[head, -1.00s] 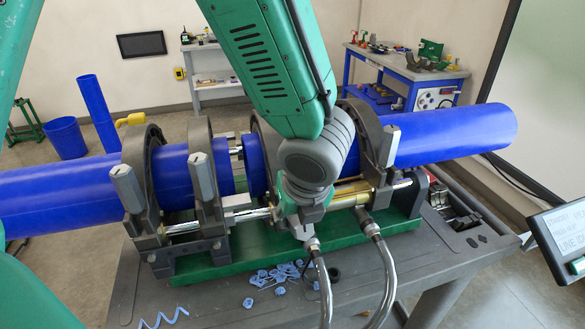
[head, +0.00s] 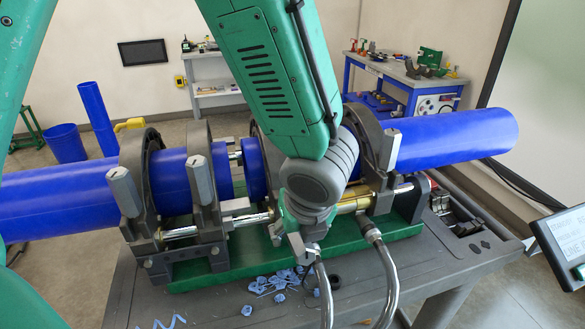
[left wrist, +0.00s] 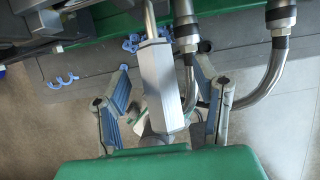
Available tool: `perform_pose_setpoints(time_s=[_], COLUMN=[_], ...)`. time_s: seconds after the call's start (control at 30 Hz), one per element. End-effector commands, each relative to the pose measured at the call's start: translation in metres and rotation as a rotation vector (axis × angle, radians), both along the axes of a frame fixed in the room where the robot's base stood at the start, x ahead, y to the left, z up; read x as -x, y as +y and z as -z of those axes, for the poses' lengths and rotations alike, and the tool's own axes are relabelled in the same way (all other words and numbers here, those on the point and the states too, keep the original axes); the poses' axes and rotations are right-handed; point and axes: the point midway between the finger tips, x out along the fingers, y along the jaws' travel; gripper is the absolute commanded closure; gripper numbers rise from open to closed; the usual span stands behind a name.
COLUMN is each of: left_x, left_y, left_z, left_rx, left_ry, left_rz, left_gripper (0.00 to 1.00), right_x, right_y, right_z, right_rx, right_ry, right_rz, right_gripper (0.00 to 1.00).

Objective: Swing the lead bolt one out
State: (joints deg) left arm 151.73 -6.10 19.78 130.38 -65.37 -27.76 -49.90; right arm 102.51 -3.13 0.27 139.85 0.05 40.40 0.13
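My left gripper (head: 302,236) is low at the front of the fusion machine, by the inner right clamp (head: 264,135). In the left wrist view its two fingers (left wrist: 165,108) are apart, one on each side of a silver, block-shaped clamp bolt (left wrist: 163,85). Gaps show between the bolt and both fingers. In the head view, my gripper and forearm mostly hide this bolt. Other upright clamp bolts show on the outer left clamp (head: 124,191), inner left clamp (head: 199,180) and outer right clamp (head: 390,150). My right gripper is out of view.
Blue pipes (head: 450,137) run through the clamps, with a narrow gap between their ends. Two hydraulic hoses (head: 385,275) rise close beside my left gripper. Blue shavings (head: 280,282) lie on the grey cart top (head: 215,305). A screen (head: 562,240) stands at the right.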

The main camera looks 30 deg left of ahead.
Motion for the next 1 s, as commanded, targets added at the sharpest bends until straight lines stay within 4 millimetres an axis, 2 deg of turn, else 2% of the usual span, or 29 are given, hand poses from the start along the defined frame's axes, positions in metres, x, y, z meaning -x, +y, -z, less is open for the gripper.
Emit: perform_pose_setpoints(time_s=[0.03,0.1,0.47,1.0], left_x=[0.0,0.0,0.001,0.013], left_y=[0.0,0.0,0.0,-0.015], left_z=[0.0,0.0,-0.004,-0.055], left_rx=[0.0,-0.001,-0.003,-0.003], left_ry=[0.0,0.0,0.0,0.0], left_rz=[0.0,0.0,-0.001,0.0], left_gripper=[0.22,0.0,0.0,0.0], right_x=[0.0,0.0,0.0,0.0], right_y=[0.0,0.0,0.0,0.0], right_z=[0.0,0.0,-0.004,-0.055], right_rx=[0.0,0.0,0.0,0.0], right_ry=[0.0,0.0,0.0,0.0], right_rz=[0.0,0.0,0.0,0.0], right_gripper=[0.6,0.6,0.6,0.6])
